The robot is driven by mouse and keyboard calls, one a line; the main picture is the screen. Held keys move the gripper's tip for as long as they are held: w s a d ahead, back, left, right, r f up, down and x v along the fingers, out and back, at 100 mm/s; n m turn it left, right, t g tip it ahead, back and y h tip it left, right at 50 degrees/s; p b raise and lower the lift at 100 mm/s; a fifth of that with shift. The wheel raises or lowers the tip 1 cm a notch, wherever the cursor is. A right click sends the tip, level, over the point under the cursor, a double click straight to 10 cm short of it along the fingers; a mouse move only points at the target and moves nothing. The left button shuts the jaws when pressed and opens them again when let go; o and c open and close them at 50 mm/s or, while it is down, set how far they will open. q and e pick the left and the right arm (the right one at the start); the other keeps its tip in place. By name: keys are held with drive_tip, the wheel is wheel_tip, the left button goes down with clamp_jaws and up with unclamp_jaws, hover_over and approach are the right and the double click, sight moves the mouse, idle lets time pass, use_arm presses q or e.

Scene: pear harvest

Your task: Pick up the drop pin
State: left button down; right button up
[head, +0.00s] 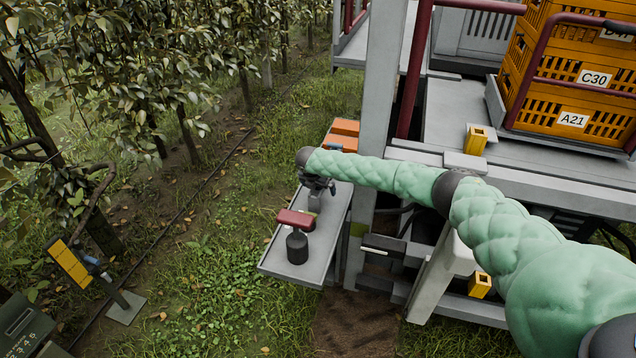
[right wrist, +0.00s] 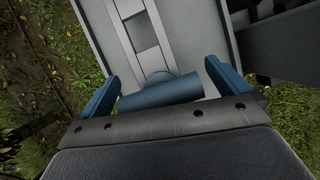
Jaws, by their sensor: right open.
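My right gripper (head: 318,187) is over the grey side shelf (head: 290,268), with its jaws pointing down. In the right wrist view, its two blue fingers (right wrist: 162,88) are open and apart. A blue-grey T-shaped piece, which looks like the drop pin (right wrist: 160,93), lies crosswise between them, its bar close to both fingers. I cannot tell whether they touch it. In the head view the pin is not clearly seen, with my right arm and gripper over that spot. My left gripper is not in view.
An orange box (head: 345,128) is beyond my arm. A grey post (head: 375,110) rises beside the shelf. Orange crates (head: 570,75) stand on the platform; trees line the left.

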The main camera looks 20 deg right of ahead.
drive_tip(key=shift+d+f, duration=0.15)
drive_tip(key=shift+f, duration=0.15)
drive_tip(key=shift+r, duration=0.1)
drive_tip(key=shift+c, duration=0.2)
drive_tip(key=c, duration=0.9)
drive_tip(key=shift+c, duration=0.3)
